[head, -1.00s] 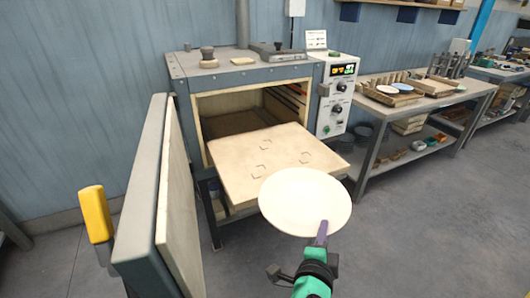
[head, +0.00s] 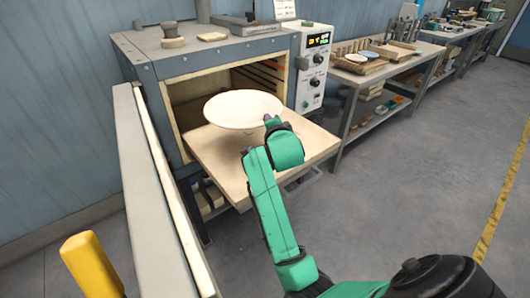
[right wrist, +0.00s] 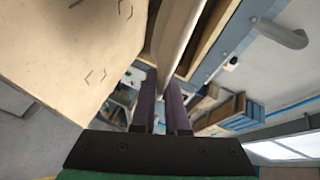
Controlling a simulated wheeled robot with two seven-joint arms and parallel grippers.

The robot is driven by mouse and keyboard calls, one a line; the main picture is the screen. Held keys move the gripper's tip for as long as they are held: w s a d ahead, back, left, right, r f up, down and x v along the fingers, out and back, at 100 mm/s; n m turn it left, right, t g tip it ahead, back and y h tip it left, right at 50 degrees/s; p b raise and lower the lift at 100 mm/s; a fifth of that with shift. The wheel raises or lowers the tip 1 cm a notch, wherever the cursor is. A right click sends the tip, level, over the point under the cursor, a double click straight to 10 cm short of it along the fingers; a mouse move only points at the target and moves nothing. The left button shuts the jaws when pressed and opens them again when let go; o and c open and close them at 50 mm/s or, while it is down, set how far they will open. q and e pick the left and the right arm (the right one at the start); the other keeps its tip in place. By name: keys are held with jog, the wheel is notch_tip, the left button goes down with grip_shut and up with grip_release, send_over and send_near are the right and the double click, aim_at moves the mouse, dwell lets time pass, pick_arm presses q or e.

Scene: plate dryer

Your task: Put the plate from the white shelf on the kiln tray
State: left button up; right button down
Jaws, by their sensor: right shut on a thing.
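The round cream plate (head: 240,107) is held about level above the kiln tray (head: 208,152), over its middle and back part. My right gripper (head: 272,124) is shut on the plate's near right rim; the green arm hides part of the tray. In the right wrist view the plate (right wrist: 177,32) shows edge-on between the two dark purple fingers (right wrist: 166,108). The tray (right wrist: 65,45), with hexagon marks, lies beside it, with a gap between them. My left gripper is not in view.
The kiln (head: 150,72) stands open behind the tray, with its control box (head: 313,66) at the right. The open door (head: 150,190) with a yellow handle (head: 91,266) stands at the left. A workbench (head: 425,62) with boards and plates stands at the right.

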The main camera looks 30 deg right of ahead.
notch_tip(320, 180, down, 14)
jog(key=shift+w+a+r+b, duration=0.1)
jog(key=shift+w+b, duration=0.05)
jog(key=shift+b, duration=0.55)
jog(key=c, duration=1.2)
grip_release()
